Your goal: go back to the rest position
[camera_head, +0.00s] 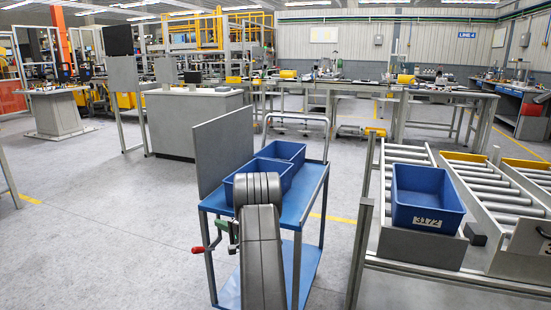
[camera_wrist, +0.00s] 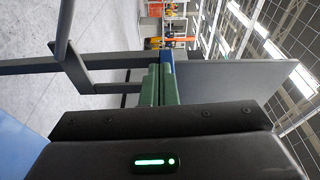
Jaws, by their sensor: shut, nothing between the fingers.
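My gripper (camera_wrist: 160,82) shows in the wrist view with its two green fingers together and nothing between them. In the head view my grey arm stands in front of the blue cart (camera_head: 304,200), and a bit of green at its left side looks like my fingers (camera_head: 221,226). The fingers are near the cart's left front side; I cannot tell whether they touch it. In the wrist view a grey panel (camera_wrist: 225,82) lies beyond and to the right of the fingers.
Two blue bins, a rear one (camera_head: 283,151) and a front one (camera_head: 238,180) partly hidden by my arm, stand on the cart. Another blue bin (camera_head: 427,215) marked 3172 sits on the roller conveyor (camera_head: 408,156) at right. Open floor (camera_head: 100,230) lies to the left.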

